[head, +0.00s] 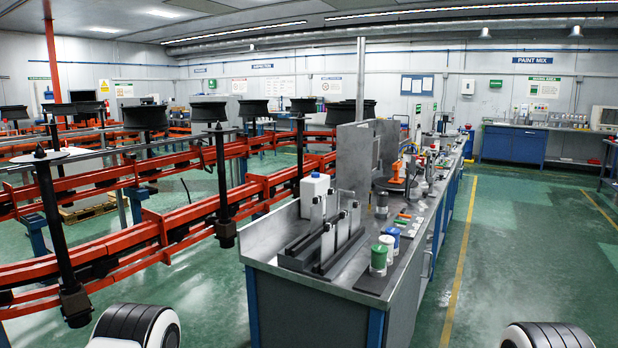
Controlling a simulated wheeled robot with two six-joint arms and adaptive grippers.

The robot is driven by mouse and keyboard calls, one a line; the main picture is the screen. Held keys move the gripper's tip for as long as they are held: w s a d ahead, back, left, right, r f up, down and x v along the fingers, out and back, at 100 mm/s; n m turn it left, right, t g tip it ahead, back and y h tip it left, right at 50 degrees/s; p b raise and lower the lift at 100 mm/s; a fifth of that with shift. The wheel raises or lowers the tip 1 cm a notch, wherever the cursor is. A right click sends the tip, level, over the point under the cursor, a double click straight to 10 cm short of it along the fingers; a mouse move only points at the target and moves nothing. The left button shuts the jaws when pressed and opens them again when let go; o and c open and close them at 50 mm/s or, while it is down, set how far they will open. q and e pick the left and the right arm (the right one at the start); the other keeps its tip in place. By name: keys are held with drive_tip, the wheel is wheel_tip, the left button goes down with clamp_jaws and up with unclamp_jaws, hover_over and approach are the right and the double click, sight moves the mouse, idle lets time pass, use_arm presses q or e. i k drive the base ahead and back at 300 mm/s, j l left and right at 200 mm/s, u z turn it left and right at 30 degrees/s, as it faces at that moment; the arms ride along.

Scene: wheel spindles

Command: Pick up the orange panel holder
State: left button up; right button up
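A small orange object (398,172), which looks like the orange panel holder, stands on the metal workbench (262,240) beyond the front racks, close to an upright grey metal panel (354,150). It is small in the head view and its exact shape is hard to make out. Neither of my grippers is in view. Only rounded white and black parts of my own arms show at the bottom left and bottom right, well short of the orange object.
A black rack with grey cylinders (328,245) and lidded containers (379,260) stand on the near bench end. A white canister (314,190) stands behind. Red conveyor rails (110,245) with black spindles (57,220) run on the left. Green floor (530,240) right of the bench is open.

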sight(397, 165)
drive_tip(key=i+l+u, duration=0.35)
drive_tip(key=l, duration=0.55)
drive_tip(key=l+u, duration=0.4)
drive_tip(key=l, duration=0.5)
drive_tip(key=l+u, duration=0.35)
drive_tip(key=l, duration=1.8)
drive_tip(key=k+l, duration=0.1)
drive_tip(key=l, duration=1.1)
drive_tip(key=u, duration=0.05)
